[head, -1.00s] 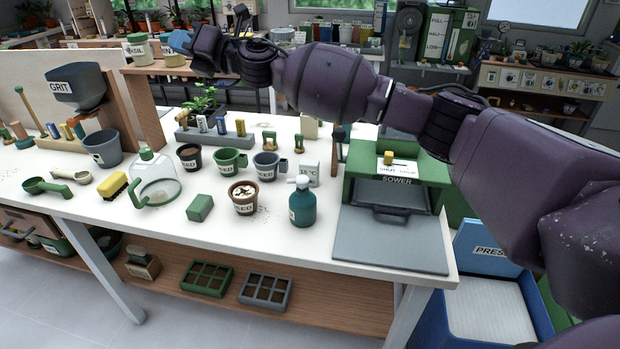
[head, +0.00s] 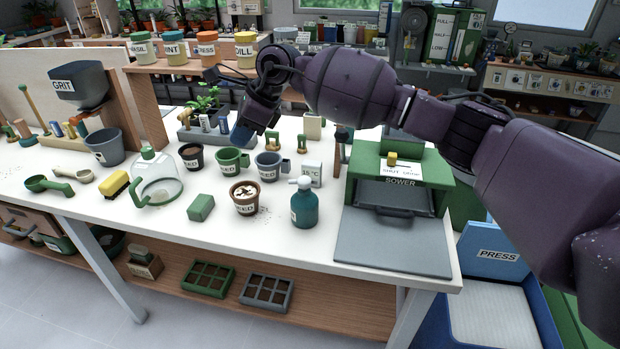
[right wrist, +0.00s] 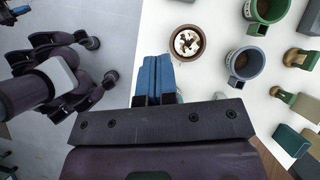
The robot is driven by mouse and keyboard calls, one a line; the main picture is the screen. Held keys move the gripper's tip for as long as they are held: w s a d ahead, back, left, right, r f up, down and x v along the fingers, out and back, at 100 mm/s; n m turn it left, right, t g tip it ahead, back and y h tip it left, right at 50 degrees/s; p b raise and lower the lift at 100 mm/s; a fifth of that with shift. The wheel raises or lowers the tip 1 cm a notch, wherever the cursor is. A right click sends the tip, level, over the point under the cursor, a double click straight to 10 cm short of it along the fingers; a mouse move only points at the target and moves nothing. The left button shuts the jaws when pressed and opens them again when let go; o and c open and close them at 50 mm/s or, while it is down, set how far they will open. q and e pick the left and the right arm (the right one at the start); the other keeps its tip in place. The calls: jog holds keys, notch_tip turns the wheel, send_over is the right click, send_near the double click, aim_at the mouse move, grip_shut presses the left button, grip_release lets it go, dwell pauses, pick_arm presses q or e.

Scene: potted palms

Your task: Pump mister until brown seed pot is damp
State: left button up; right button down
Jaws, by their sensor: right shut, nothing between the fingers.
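The mister (head: 304,206) is a teal bottle with a white pump head, upright near the bench's front edge. Left of it stands a brown pot (head: 245,208) with a SEED label, its dark soil showing a pale, speckled patch; it also shows in the right wrist view (right wrist: 199,54). There, the gripper body mostly hides the mister.
Behind the brown pot stand a green mug (head: 231,166) and a grey-blue mug (head: 267,172). A green block (head: 201,207) lies to its left, beyond it a glass cloche (head: 156,190). The green sower (head: 400,170) stands right of the mister.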

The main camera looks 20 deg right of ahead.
aim_at(302, 179)
jog(key=s+d+f+g+h, duration=0.2)
jog(key=s+d+h, duration=0.1)
jog(key=d+h, duration=0.4)
jog(key=d, duration=0.3)
jog(key=shift+d+f, duration=0.2)
jog(key=shift+d, duration=0.2)
jog(key=shift+s+f, duration=0.1)
jog(key=shift+f, duration=0.05)
jog(key=shift+d+f+b, duration=0.1)
jog(key=shift+f+b, duration=0.2)
jog(key=shift+f, duration=0.65)
notch_tip(302, 179, down, 4)
jog(key=shift+d+r+b, duration=0.1)
jog(key=shift+d+b, duration=0.05)
jog(key=shift+b, duration=0.45)
jog(key=shift+f, duration=0.5)
jog(key=shift+s, duration=0.1)
